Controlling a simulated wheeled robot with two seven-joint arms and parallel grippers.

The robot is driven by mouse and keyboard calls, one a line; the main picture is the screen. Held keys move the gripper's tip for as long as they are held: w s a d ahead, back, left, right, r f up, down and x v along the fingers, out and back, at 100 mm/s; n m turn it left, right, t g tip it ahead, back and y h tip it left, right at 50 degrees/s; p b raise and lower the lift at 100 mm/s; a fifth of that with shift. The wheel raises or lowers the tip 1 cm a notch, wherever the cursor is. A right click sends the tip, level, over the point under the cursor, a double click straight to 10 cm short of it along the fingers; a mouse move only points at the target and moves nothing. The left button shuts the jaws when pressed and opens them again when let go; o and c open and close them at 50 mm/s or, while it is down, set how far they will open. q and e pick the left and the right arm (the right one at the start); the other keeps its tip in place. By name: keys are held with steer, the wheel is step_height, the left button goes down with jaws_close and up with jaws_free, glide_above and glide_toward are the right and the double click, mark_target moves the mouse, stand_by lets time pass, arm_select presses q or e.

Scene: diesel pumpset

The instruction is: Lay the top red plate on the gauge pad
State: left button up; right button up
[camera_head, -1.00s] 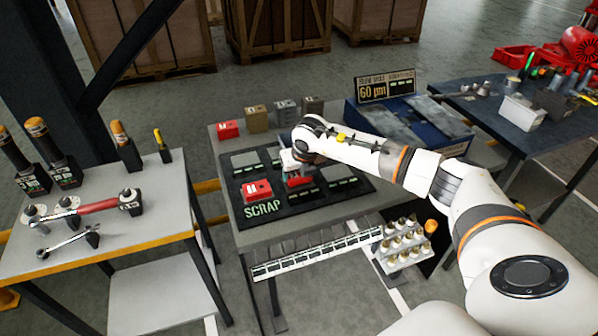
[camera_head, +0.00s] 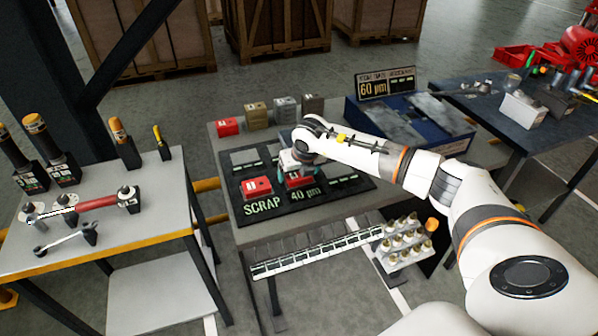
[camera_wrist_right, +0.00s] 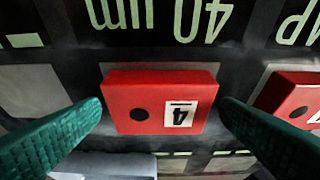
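A red plate (camera_wrist_right: 160,103) marked 4 lies flat by the "40 µm" lettering on the dark board (camera_head: 345,190); it also shows in the head view (camera_head: 297,181). My right gripper (camera_wrist_right: 160,110) is just above it, its green fingers on either side with narrow gaps, holding nothing. A second red plate (camera_head: 256,188) lies by the SCRAP lettering and shows partly at the right of the wrist view (camera_wrist_right: 292,96). Another red block (camera_head: 228,126) stands behind the board. I cannot tell which board square is the gauge pad. My left gripper is out of view.
Brown and grey blocks (camera_head: 285,106) stand in a row behind the board. A tool bench (camera_head: 110,230) is on the left.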

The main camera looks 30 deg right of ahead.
steer(key=shift+f, duration=0.1)
steer(key=b+v, duration=0.2)
steer(key=v, duration=1)
step_height(320, 180, up, 6)
steer(key=p, duration=0.3)
stand_by(0.4)
